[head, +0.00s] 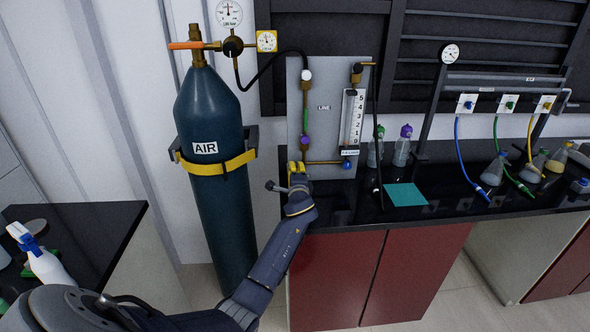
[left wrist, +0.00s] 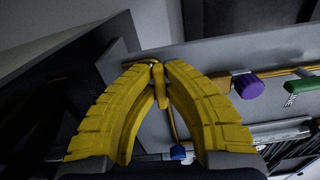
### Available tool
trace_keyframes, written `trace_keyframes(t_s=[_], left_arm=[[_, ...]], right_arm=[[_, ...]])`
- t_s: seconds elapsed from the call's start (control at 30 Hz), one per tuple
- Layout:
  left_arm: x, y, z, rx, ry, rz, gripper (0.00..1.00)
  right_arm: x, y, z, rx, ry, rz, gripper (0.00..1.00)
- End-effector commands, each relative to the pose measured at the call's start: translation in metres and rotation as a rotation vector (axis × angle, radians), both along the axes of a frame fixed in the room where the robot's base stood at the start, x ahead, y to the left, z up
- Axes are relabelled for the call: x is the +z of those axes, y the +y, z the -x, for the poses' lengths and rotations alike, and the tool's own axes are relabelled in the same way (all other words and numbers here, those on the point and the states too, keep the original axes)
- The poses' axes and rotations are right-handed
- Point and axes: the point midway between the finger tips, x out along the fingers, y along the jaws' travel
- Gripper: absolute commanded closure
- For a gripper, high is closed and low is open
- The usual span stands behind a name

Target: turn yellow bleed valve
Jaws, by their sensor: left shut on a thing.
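The grey LINE panel (head: 318,92) stands on the black bench. My left gripper (head: 297,168) reaches its lower left corner, and its yellow fingers hide the valve in the head view. In the left wrist view the yellow fingers of my left gripper (left wrist: 160,68) close in around a small yellow-orange handle, the yellow bleed valve (left wrist: 159,90). The handle sits between the fingertips, and the gripper is shut on it. How far the valve is turned cannot be told. My right gripper is not in view.
A purple knob (head: 304,141) is just above the gripper, and a blue knob (head: 347,164) is to its right below the flowmeter (head: 352,118). The AIR cylinder (head: 209,120) stands left.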

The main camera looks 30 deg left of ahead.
Motion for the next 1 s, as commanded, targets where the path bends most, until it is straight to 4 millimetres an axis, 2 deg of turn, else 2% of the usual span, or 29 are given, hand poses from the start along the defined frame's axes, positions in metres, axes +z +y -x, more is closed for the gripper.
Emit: trace_keyframes(t_s=[0.43, 0.47, 0.67, 1.0], left_arm=[[0.0, 0.0006, 0.0001, 0.001, -0.005, 0.006, 1.0], [0.0, 0.0006, 0.0001, 0.001, -0.005, 0.006, 0.89], [0.0001, 0.0004, -0.0001, 0.001, -0.005, 0.006, 0.67], [-0.0005, -0.0032, 0.0036, -0.001, -0.005, 0.006, 0.67]], right_arm=[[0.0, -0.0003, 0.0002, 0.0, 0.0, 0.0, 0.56], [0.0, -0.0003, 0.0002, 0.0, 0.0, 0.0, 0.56], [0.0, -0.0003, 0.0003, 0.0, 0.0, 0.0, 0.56], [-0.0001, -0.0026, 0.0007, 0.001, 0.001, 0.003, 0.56]])
